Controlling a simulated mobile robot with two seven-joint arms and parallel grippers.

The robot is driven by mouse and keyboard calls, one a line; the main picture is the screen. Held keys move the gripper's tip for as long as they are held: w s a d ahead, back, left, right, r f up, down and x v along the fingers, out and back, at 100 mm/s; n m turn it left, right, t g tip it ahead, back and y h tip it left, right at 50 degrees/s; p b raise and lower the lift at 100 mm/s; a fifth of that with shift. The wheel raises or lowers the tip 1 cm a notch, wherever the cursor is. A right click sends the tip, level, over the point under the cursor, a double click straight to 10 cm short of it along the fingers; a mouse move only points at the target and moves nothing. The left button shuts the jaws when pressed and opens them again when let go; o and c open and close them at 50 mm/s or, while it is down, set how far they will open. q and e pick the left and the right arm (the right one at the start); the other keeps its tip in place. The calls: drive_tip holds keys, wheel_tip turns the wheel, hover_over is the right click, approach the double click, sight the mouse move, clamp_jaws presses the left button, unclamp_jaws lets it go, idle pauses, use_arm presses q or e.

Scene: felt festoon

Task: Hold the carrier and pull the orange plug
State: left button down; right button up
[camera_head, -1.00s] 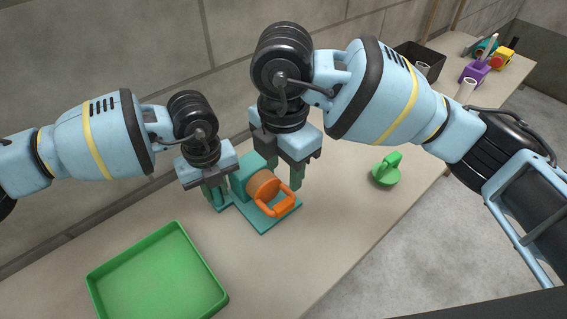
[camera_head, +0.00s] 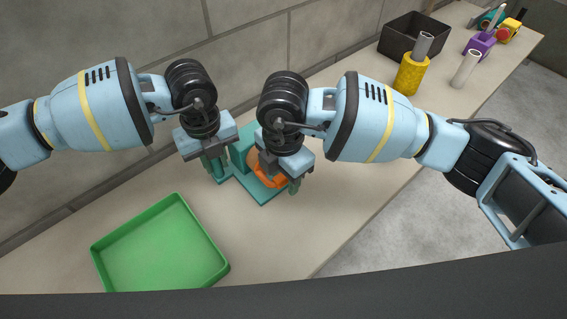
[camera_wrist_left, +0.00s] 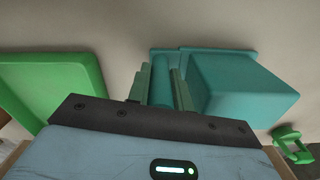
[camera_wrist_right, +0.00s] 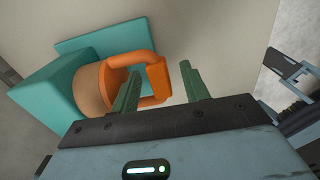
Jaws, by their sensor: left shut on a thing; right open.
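The teal carrier (camera_head: 240,155) stands on the table with its flat base plate; it also shows in the left wrist view (camera_wrist_left: 235,85) and the right wrist view (camera_wrist_right: 45,95). My left gripper (camera_head: 216,172) is shut on a teal upright bar of the carrier (camera_wrist_left: 160,85). The orange plug (camera_head: 265,180) sits in the carrier, partly hidden by my right gripper in the head view. Its loop handle shows in the right wrist view (camera_wrist_right: 157,82). My right gripper (camera_wrist_right: 158,88) is open at the handle, with the handle's outer bar between its fingers.
An empty green tray (camera_head: 160,250) lies at the front left. A green handled piece (camera_wrist_left: 293,145) shows in the left wrist view. Farther right are a dark box (camera_head: 412,38), a yellow cylinder (camera_head: 410,75), a white cylinder (camera_head: 466,70) and a purple holder (camera_head: 479,45).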

drive_tip(key=shift+f, duration=0.2)
clamp_jaws()
drive_tip(key=shift+d, duration=0.1)
drive_tip(key=shift+s+d, duration=0.7)
drive_tip(key=shift+s, duration=0.3)
drive_tip(key=shift+s+d, duration=0.65)
drive_tip(key=shift+s, duration=0.3)
drive_tip(key=shift+r, duration=0.15)
